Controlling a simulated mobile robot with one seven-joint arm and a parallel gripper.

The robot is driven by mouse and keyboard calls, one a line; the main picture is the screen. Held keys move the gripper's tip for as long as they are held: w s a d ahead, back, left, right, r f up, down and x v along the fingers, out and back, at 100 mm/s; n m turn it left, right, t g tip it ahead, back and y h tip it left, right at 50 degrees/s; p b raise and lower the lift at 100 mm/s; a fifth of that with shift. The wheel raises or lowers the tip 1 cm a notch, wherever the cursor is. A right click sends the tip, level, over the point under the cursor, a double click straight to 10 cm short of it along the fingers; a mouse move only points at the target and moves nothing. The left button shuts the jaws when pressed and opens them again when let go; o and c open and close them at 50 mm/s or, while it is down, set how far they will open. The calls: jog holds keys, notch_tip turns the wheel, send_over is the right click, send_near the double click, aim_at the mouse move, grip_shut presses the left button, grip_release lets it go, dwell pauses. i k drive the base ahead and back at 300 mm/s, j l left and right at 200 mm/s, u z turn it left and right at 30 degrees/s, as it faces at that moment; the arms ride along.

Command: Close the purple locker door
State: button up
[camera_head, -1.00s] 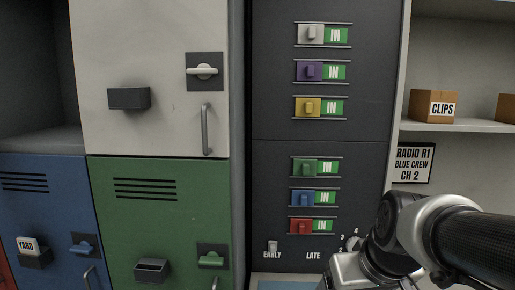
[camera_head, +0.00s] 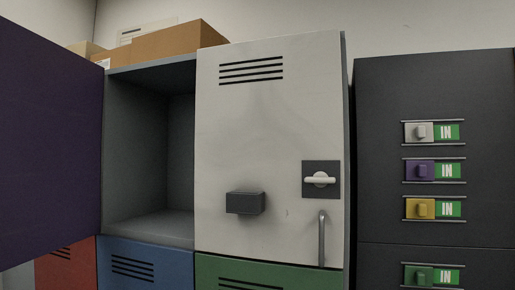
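The purple locker door (camera_head: 48,150) stands swung open at the left edge of the head view. Its flat dark purple face fills that side and its left part is cut off by the frame. Beside it, to the right, the open locker compartment (camera_head: 150,150) shows grey walls and a bare floor in the part I can see. No handle or latch shows on the visible part of the purple door. My gripper is not in the head view.
A shut white locker door (camera_head: 265,130) with a latch and handle adjoins the compartment. Blue (camera_head: 150,265), red (camera_head: 66,272) and green (camera_head: 265,272) doors are below. Cardboard boxes (camera_head: 170,45) sit on top. A dark panel (camera_head: 380,140) with coloured sliders stands right.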

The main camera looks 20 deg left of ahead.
aim_at(52, 95)
jog(key=k+j+u, duration=0.15)
jog(key=j, duration=1)
jog(key=j+u, duration=0.15)
jog(key=j, duration=1)
